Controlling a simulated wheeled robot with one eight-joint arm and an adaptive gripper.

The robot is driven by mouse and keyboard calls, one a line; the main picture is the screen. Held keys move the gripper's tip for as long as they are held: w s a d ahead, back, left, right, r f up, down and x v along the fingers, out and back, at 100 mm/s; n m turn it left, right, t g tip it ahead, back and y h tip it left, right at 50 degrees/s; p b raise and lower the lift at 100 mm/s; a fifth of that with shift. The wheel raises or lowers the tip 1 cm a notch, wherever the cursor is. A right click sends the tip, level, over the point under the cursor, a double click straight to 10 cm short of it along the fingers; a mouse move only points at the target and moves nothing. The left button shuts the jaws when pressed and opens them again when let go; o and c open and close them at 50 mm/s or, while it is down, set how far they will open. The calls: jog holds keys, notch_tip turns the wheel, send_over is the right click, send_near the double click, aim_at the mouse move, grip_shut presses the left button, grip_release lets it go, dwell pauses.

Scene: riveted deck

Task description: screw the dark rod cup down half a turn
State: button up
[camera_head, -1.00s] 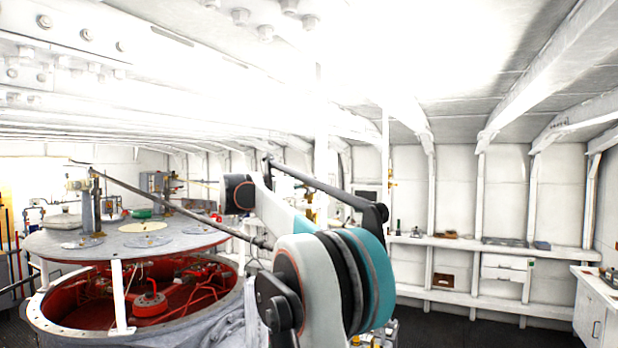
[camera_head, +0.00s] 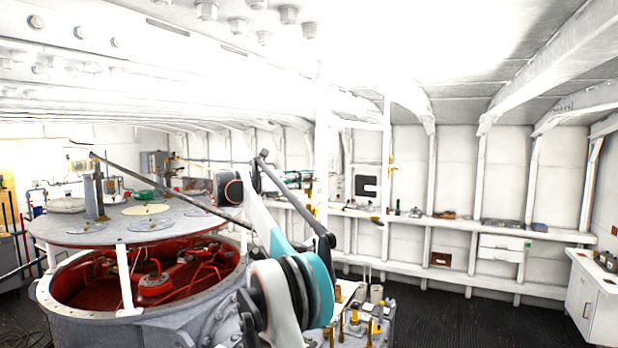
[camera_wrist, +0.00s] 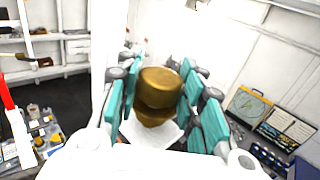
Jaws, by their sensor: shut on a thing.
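In the wrist view my gripper (camera_wrist: 160,100) has its teal finger pads on both sides of a dark brass-brown rounded piece (camera_wrist: 160,88). It is shut on this piece, which has a broad flat-topped upper part and a narrower part below. I take it for the rod cup, though its colour is brown-gold. A pale surface shows behind its lower end. No thread or seat can be made out. In the head view my arm rises across the middle, and I cannot make out the gripper or the held piece there.
A round grey machine with a red interior (camera_head: 100,280) and a raised lid (camera_head: 140,232) stands at left. A tray of small yellow-capped items (camera_head: 378,325) lies low, right of my arm. A wall shelf (camera_head: 470,225) and white cabinet (camera_head: 590,300) stand right. Dark floor is clear between.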

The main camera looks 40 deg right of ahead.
jog(key=shift+r, duration=0.15)
jog(key=o, duration=1.1)
jog(key=shift+w+a, duration=0.1)
jog(key=shift+v, duration=3.6)
